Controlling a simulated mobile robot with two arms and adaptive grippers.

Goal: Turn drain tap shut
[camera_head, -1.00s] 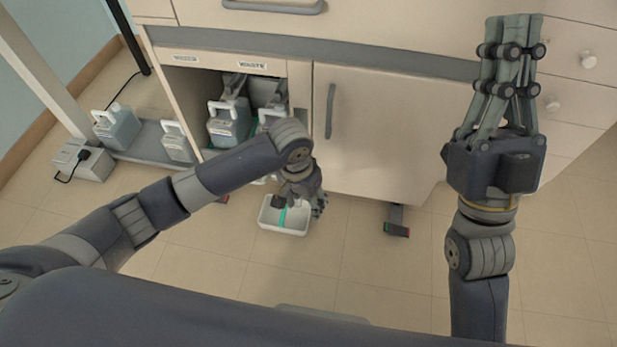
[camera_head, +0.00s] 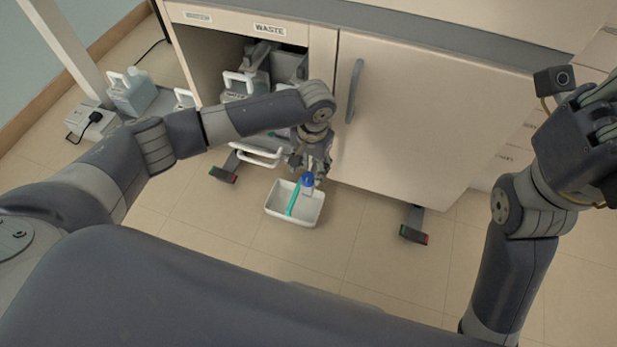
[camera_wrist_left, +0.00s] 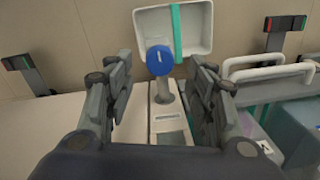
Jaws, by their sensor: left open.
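The drain tap has a round blue knob (camera_wrist_left: 160,60) with a white line on it, on a pale stem. In the left wrist view it lies between the two fingers of my left gripper (camera_wrist_left: 161,72), which is open with gaps on both sides. In the head view the blue knob (camera_head: 307,180) shows just below my left gripper (camera_head: 308,167), over the white tray (camera_head: 306,212). My left gripper hides what is behind the tap. My right gripper (camera_head: 600,118) is at the right edge, its fingers cut off by the frame.
The white tray holds a teal strip (camera_head: 293,198). An open cabinet bay labelled WASTE (camera_head: 269,29) holds grey containers behind my left arm. A closed cabinet door (camera_head: 420,115) stands to its right. Cabinet feet (camera_head: 414,228) stand on the floor. Floor before the tray is clear.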

